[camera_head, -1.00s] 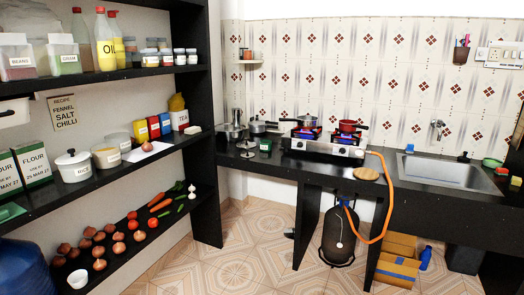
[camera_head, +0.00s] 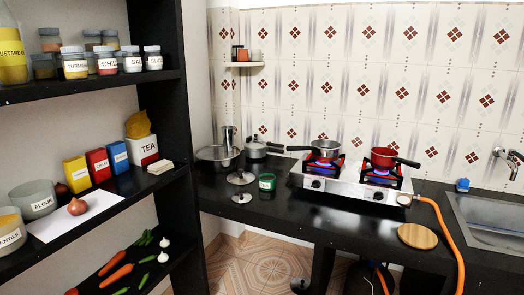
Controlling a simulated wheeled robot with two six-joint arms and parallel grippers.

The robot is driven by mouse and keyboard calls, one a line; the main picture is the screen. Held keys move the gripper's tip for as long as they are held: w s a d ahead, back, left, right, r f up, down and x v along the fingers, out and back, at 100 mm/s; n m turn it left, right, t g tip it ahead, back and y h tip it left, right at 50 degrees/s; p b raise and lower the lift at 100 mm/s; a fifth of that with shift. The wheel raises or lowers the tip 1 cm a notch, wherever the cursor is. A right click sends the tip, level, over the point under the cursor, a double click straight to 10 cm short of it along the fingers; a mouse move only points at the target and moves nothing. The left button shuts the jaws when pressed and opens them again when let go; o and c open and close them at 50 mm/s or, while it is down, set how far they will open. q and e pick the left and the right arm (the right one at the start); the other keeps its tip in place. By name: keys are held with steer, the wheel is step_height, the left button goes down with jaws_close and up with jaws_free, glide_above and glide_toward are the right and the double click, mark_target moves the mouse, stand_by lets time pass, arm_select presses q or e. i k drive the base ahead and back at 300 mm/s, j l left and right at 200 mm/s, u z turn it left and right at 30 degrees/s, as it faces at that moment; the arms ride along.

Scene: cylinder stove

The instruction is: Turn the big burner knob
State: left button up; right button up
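A silver two-burner stove (camera_head: 352,183) stands on the black counter, with two dark knobs on its front face. The left knob (camera_head: 317,184) sits below the burner with a grey pan (camera_head: 324,150). The right knob (camera_head: 378,195) sits below the burner with a red pan (camera_head: 384,157). Blue flames show under both pans. I cannot tell from here which burner is the bigger one. Neither of my grippers is in view.
An orange hose (camera_head: 448,232) runs from the stove's right end down past the counter's front. A round wooden board (camera_head: 417,236) lies right of the stove, before the sink (camera_head: 490,225). Lids and a green jar (camera_head: 267,182) stand left of it. A black shelf (camera_head: 165,110) rises at left.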

mark_target(316, 182)
steer(key=i+z, duration=0.2)
steer(key=i, duration=0.35)
steer(key=i+j+z, duration=0.2)
steer(key=i, duration=0.3)
steer(key=i+j+z, duration=0.2)
steer(key=i, duration=0.35)
steer(key=i+j+z, duration=0.2)
steer(key=i+j, duration=0.2)
steer(key=i, duration=0.1)
